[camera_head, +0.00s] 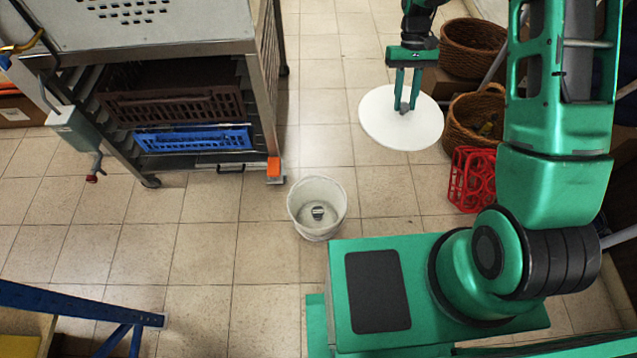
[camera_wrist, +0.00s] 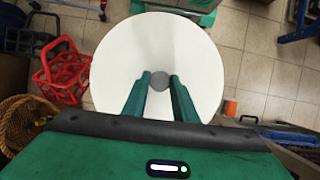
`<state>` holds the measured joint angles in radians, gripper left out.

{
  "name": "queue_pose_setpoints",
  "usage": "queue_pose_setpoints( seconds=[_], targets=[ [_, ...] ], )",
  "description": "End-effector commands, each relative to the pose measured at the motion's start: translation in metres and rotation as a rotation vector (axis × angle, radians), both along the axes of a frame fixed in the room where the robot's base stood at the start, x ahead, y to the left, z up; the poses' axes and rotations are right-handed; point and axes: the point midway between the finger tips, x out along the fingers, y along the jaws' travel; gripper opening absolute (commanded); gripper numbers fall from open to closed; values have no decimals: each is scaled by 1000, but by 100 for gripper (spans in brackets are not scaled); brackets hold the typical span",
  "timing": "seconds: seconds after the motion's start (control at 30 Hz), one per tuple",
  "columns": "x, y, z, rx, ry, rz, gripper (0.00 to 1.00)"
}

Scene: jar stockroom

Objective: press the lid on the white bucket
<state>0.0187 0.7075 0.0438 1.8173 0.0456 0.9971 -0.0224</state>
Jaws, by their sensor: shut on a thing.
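The white bucket (camera_head: 317,208) stands open and upright on the tiled floor, with a small dark thing inside at its bottom. The lid (camera_head: 378,122) is a flat white disc with a grey knob in its middle. My gripper (camera_head: 405,104) is shut on that knob and holds the lid up and to the right of the bucket in the head view. In the wrist view the lid (camera_wrist: 122,68) fills the middle, with the knob between my two green fingers (camera_wrist: 160,84). The bucket cannot be made out in the wrist view.
A metal rack (camera_head: 262,90) with a brown crate (camera_head: 175,104) and a blue crate (camera_head: 192,140) stands at the left. Wicker baskets (camera_head: 474,48) and a red bottle carrier (camera_head: 470,180) stand at the right. The floor around the bucket is clear.

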Motion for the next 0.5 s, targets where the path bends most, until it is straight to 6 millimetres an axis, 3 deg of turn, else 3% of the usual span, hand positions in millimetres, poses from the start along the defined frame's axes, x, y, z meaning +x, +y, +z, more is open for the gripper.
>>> queue_pose_setpoints(
  seconds=[0.13, 0.27, 0.5],
  targets=[
    [0, -3, -6, 1, 2, -21, 0],
    [5, 7, -32, 2, 5, -97, 0],
    [15, 61, -129, 2, 9, -428, 0]
  ],
)
